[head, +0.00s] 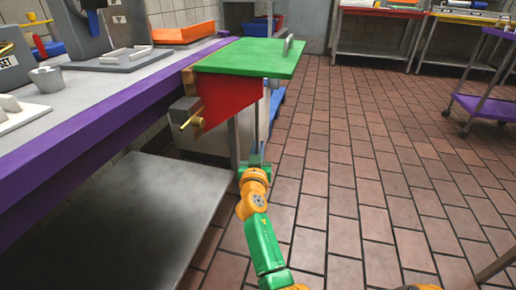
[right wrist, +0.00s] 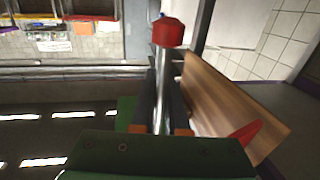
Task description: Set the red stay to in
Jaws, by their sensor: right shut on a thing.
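A green leaf (head: 250,57) lies level at the end of the counter. Under it hangs a red panel (head: 222,100), which seems to be the red stay, with a brass handle (head: 192,121) near its left edge. My right gripper (head: 256,150) is below the leaf, right of the red panel. In the right wrist view my right gripper (right wrist: 161,118) is shut on an upright metal rod (right wrist: 160,90) with a red cap (right wrist: 168,32). A wooden board (right wrist: 225,100) and a red corner (right wrist: 245,132) show beside it. How the rod joins the panel is hidden. My left gripper is out of view.
The purple-edged counter (head: 130,95) runs along the left, over a grey lower shelf (head: 130,215). A blue-and-white unit stands behind the leaf. A purple cart (head: 490,105) stands far right.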

